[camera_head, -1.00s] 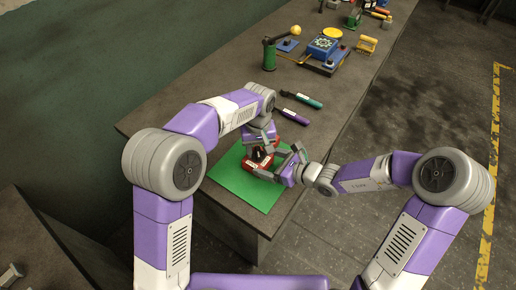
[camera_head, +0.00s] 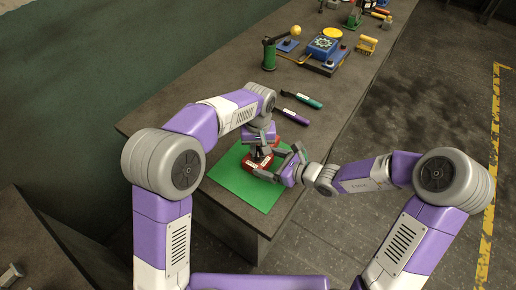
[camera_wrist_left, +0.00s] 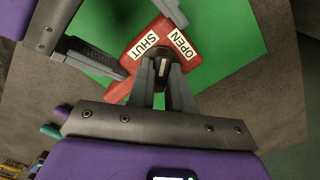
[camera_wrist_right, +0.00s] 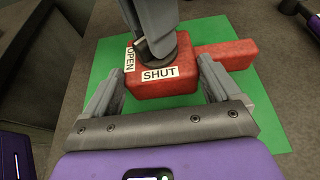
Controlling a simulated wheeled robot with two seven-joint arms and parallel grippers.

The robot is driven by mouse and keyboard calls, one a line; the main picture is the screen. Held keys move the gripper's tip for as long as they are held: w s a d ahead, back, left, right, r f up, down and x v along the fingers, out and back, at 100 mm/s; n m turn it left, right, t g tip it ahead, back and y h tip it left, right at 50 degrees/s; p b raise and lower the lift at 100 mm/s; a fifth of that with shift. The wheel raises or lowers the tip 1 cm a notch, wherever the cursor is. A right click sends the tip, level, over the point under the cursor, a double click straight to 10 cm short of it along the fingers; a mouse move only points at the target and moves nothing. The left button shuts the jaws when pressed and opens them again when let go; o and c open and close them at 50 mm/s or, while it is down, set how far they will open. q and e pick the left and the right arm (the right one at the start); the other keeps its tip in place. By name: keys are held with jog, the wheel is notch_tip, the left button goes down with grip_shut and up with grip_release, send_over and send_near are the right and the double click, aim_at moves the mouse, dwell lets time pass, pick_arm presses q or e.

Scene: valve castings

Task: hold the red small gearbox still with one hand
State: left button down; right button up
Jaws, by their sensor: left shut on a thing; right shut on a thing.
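The red small gearbox (camera_head: 255,165) rests on the green mat (camera_head: 240,190). In the right wrist view its red body (camera_wrist_right: 165,87) carries OPEN and SHUT labels, and a red bar (camera_wrist_right: 228,54) reaches out to the right. My right gripper (camera_wrist_right: 161,68) is shut on the body, one finger on each side. My left gripper (camera_wrist_left: 163,66) is above it, its fingers closed around a dark knob (camera_wrist_right: 156,46) on the gearbox's top. The left wrist view shows both labels (camera_wrist_left: 163,45) beside the knob. The fingers hide part of the knob.
The mat lies near the bench's (camera_head: 160,120) front end. A purple marker-like tool (camera_head: 292,117) and a teal one (camera_head: 302,100) lie behind it. A green post (camera_head: 269,55) and a blue box (camera_head: 322,46) stand farther back. The floor is to the right.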

aim_at(258, 152)
pick_arm(q)
jog(key=m, duration=0.4)
jog(key=shift+m, duration=1.8)
jog(key=c, duration=1)
grip_release()
jog(key=shift+c, duration=0.2)
jog(key=shift+r, duration=0.1)
notch_tip(258, 152, up, 12)
